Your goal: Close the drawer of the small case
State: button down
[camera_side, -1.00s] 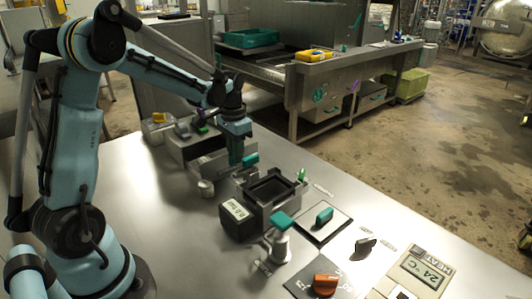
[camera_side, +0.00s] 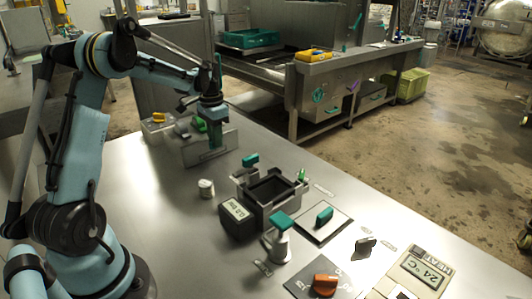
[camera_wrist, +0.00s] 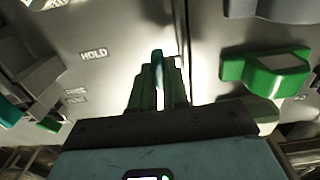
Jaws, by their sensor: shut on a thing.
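The small case (camera_side: 190,150) stands on the far part of the steel table in the side view. Its drawer (camera_side: 222,146) sits pushed in, with its front about level with the case; any thin gap is too small to tell. My gripper (camera_side: 215,143) points down at the drawer front. Its green fingers (camera_wrist: 158,88) are nearly together in the wrist view, shut on what seems to be the drawer's handle, mostly hidden between them.
A yellow-handled block (camera_side: 158,118) stands left of the case. In front are a small round pot (camera_side: 206,188), an open dark tray box (camera_side: 270,190), a black display block (camera_side: 236,218) and a teal-handled valve (camera_side: 281,235).

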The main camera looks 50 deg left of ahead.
jog(key=c, duration=1.4)
grip_release()
jog(key=shift+a, duration=0.3)
notch_tip(320, 180, up, 12)
jog(key=shift+d, duration=0.15)
jog(key=s+d+r+t+y, duration=0.1)
jog(key=s+d+t, duration=0.1)
jog(key=d, duration=0.6)
jog(key=s+d+r+t, duration=0.1)
jog(key=d, duration=0.8)
jog(key=s+d+f+t, duration=0.4)
jog(key=s+d+f, duration=0.2)
jog(key=d, duration=0.4)
jog(key=shift+s+f+h, duration=0.15)
jog(key=shift+s+h, duration=0.25)
jog(key=shift+s, duration=0.4)
